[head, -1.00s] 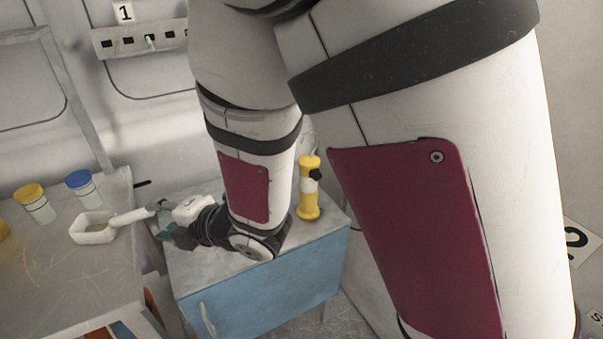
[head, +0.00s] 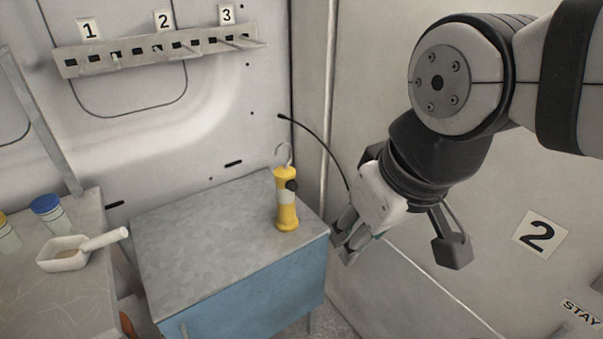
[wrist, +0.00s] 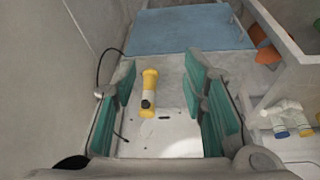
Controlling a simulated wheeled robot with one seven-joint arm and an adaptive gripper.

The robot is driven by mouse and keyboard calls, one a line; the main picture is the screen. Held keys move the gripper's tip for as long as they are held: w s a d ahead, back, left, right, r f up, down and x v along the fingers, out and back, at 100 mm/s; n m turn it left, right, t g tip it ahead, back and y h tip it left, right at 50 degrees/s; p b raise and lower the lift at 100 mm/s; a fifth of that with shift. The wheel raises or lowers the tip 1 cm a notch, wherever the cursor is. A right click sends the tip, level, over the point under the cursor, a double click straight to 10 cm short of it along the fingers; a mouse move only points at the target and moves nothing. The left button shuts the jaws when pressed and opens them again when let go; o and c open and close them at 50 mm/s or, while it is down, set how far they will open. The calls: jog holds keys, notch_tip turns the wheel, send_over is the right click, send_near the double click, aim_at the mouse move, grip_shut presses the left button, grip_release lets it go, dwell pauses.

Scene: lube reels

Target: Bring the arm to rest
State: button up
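My gripper (head: 347,240) is raised in the air to the right of the blue cabinet (head: 245,295) in the head view, its fingers pointing down and left. In the wrist view my gripper (wrist: 163,100) has its two green-padded fingers wide apart with nothing between them. The yellow work lamp (head: 286,205) with a hook stands upright on the cabinet's grey top. In the wrist view the lamp (wrist: 149,92) shows beyond the fingers, in the gap between them, and apart from them.
A worktable (head: 50,300) at left holds a white scoop (head: 68,258) and jars with blue (head: 46,204) and yellow lids. A slotted rail (head: 160,52) with pegs and labels 1 to 3 is on the back wall. A thin black cable (head: 322,142) curves behind my gripper.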

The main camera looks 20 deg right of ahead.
jog(key=s+m, duration=0.1)
jog(key=s, duration=0.2)
jog(key=shift+s+r+g, duration=0.1)
jog(key=shift+g, duration=0.3)
jog(key=shift+r, duration=0.1)
